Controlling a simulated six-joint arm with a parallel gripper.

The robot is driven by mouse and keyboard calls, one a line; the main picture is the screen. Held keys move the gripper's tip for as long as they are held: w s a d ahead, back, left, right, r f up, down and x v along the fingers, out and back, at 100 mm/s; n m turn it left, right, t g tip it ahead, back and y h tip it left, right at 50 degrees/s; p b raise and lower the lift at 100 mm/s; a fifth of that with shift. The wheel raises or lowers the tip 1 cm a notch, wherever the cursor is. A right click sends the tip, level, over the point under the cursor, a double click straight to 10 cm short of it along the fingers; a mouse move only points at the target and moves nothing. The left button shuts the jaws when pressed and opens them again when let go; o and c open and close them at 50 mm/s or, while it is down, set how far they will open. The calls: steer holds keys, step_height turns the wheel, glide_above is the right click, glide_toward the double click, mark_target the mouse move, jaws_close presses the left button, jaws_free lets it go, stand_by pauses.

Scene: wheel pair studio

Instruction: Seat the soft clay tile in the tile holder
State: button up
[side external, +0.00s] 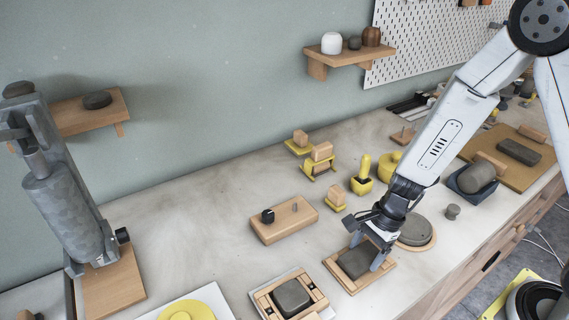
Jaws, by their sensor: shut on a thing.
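My gripper (366,253) points down at the front of the bench, its fingers on either side of a dark grey clay tile (356,263). It is shut on this tile. The tile lies flat within the outline of a shallow wooden tray (348,287); I cannot tell whether it touches the tray's floor or is slightly raised. To the left, a wooden frame (264,301) on a pale base holds another dark grey rounded block (291,297). I cannot tell which of the two wooden pieces is the tile holder.
A wooden block with a black knob (283,220) stands behind the tray. A round grey disc (416,230) lies close to the right. Small yellow stands (318,165) are further back. A tall grey press (68,215) is at left. The bench's back-left area is clear.

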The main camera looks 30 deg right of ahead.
steer(key=shift+f, duration=0.1)
steer(key=o, duration=1.3)
steer(key=shift+v, duration=6.15)
steer(key=s+d+n+t+h, duration=0.1)
steer(key=n, duration=0.5)
steer(key=s+d+n+h, duration=0.1)
steer(key=n+h, duration=0.1)
steer(key=n, duration=0.4)
steer(key=d+n+t+h, duration=0.1)
steer(key=n, duration=0.5)
steer(key=shift+s+d+f+t, duration=0.1)
steer(key=shift+s+f+t, duration=0.2)
steer(key=shift+s, duration=0.1)
